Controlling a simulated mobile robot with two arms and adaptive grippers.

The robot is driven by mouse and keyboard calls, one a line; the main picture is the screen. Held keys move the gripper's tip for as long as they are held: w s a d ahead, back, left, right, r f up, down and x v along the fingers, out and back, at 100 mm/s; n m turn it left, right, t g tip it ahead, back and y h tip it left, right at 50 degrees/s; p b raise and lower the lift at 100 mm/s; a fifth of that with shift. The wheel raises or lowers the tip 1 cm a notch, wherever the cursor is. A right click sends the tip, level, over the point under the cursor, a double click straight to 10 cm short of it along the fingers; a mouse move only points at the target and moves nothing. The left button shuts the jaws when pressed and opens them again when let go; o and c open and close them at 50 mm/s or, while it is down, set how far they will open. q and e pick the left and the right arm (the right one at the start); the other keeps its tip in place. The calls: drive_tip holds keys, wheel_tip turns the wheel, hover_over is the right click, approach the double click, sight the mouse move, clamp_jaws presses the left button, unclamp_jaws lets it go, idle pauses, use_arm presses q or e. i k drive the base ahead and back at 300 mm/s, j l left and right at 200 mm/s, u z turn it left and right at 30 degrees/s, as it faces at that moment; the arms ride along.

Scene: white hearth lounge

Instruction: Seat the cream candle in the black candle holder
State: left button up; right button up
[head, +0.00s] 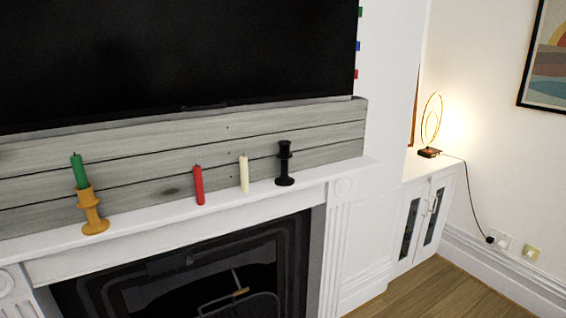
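The cream candle (244,174) stands upright on the white mantel shelf, between a red candle and the black candle holder. The black candle holder (285,164) stands upright just to its right, apart from it, near the right end of the shelf. No candle shows in the black holder. Neither of my grippers is in the head view.
A red candle (198,185) stands on the mantel (240,200) left of the cream one. A green candle (79,171) sits in a yellow holder (92,211) farther left. A dark TV screen (170,50) hangs above. A lit lamp (430,130) stands on a white cabinet (428,215) at right.

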sight(284, 180)
drive_tip(key=i+l+u, duration=0.5)
drive_tip(key=l, duration=0.15)
drive_tip(key=i+l+u, duration=0.25)
drive_tip(key=k+l, duration=0.1)
